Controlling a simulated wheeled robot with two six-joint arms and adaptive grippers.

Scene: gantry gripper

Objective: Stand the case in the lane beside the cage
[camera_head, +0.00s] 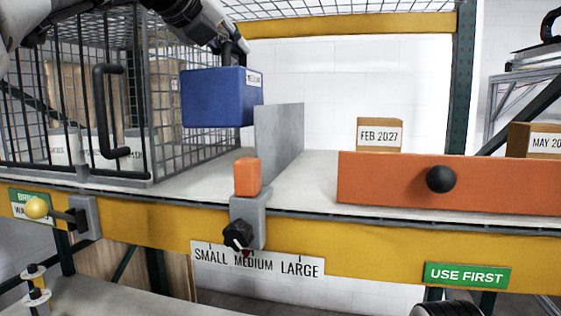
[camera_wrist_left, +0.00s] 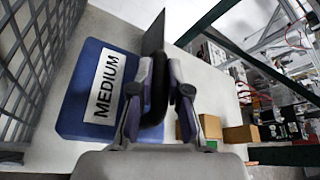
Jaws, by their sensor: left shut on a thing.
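The blue case (camera_head: 215,98) has a white label that reads MEDIUM in the left wrist view (camera_wrist_left: 88,90). My left gripper (camera_head: 236,50) is shut on its dark handle from above, with the fingers (camera_wrist_left: 158,92) on either side of it. The case hangs upright above the shelf. The wire cage (camera_head: 165,95) stands at the left, close to the case. The lane (camera_head: 200,182) is the pale strip of shelf between the cage and a grey upright divider (camera_head: 280,140). The case overlaps the cage and part of the divider in the head view. My right gripper is not in view.
An orange block (camera_head: 247,176) and a black knob (camera_head: 237,235) sit at the front edge above a SMALL MEDIUM LARGE scale (camera_head: 258,262). An orange front panel (camera_head: 400,180) with a black ball and a FEB 2027 carton (camera_head: 380,133) stand right. A yellow beam (camera_head: 350,23) runs overhead.

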